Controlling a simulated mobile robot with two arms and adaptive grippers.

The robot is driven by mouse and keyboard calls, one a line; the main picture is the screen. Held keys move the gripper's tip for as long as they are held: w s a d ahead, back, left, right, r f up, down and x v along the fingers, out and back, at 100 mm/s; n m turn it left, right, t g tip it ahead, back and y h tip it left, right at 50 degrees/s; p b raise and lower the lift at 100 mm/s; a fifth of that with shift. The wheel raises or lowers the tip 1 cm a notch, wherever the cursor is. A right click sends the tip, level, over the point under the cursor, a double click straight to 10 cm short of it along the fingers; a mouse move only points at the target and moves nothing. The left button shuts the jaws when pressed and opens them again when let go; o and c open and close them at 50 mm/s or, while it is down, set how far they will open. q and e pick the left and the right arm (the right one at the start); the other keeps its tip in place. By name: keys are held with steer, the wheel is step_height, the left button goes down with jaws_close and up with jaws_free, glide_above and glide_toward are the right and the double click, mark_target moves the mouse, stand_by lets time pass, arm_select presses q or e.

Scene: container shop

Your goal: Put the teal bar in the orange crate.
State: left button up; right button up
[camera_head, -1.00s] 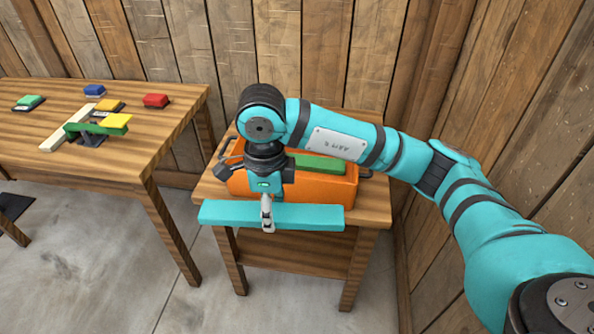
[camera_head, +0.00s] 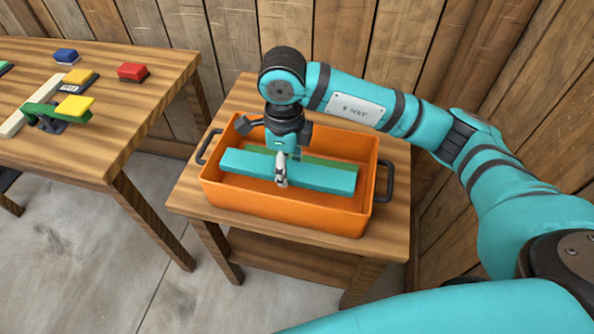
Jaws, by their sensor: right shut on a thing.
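The teal bar (camera_head: 325,178) is a long flat block lying level across the picture. My right gripper (camera_head: 281,182) is shut on it near its middle, pointing down. The bar shows over the inside of the orange crate (camera_head: 285,214), within its rim in the picture; I cannot tell whether it touches the crate floor. The crate has dark handles at both ends and stands on a small wooden table. A green bar (camera_head: 318,160) lies in the crate behind the teal bar and is partly hidden by it and by the gripper. My left gripper is not in view.
A larger wooden table (camera_head: 110,150) stands at the left. It holds a red block (camera_head: 133,72), a blue block (camera_head: 66,56), yellow blocks, a green bar and a pale strip. A plank wall closes the back and right. A teal arm link of mine crosses the bottom right.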

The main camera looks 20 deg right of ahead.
glide_above(288, 193)
steer(key=s, duration=0.2)
steer(key=f, duration=0.5)
steer(key=shift+a+f, duration=0.3)
steer(key=shift+f, duration=0.05)
step_height(288, 193, down, 4)
steer(key=shift+r+p, duration=0.2)
steer(key=shift+p, duration=0.15)
steer(key=shift+w+f, duration=0.1)
steer(key=shift+f, duration=0.3)
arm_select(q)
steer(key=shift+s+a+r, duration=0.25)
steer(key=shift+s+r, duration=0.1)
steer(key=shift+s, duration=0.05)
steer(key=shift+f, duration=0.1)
arm_select(e)
steer(key=shift+f, duration=0.2)
steer(key=o, duration=1.1)
steer(key=shift+r, duration=0.1)
steer(key=shift+c, duration=0.2)
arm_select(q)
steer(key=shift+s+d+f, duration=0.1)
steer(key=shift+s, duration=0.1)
